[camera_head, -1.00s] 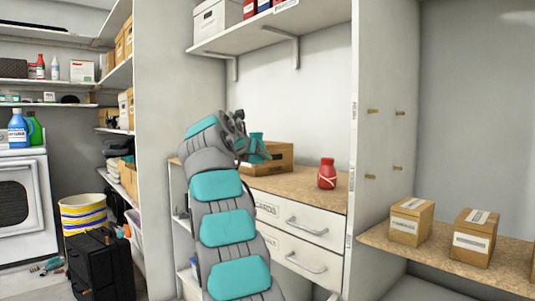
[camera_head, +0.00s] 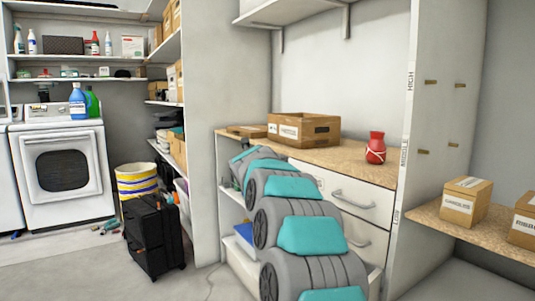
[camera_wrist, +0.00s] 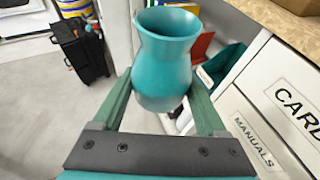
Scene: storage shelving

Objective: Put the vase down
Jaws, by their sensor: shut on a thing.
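A teal vase (camera_wrist: 166,60) is between the fingers of my gripper (camera_wrist: 163,95) in the wrist view, mouth toward the top of the picture. The gripper is shut on it. The vase is in the air, beside the white drawers (camera_wrist: 265,100) and over the floor side. In the head view my arm hides the gripper and the vase.
A wooden counter (camera_head: 345,155) above the drawers bears an open cardboard box (camera_head: 304,129) and a red vase (camera_head: 375,148). Bare counter lies between them. A lower shelf (camera_head: 425,216) at right holds cardboard boxes (camera_head: 465,202). A black suitcase (camera_head: 155,237) stands on the floor at left.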

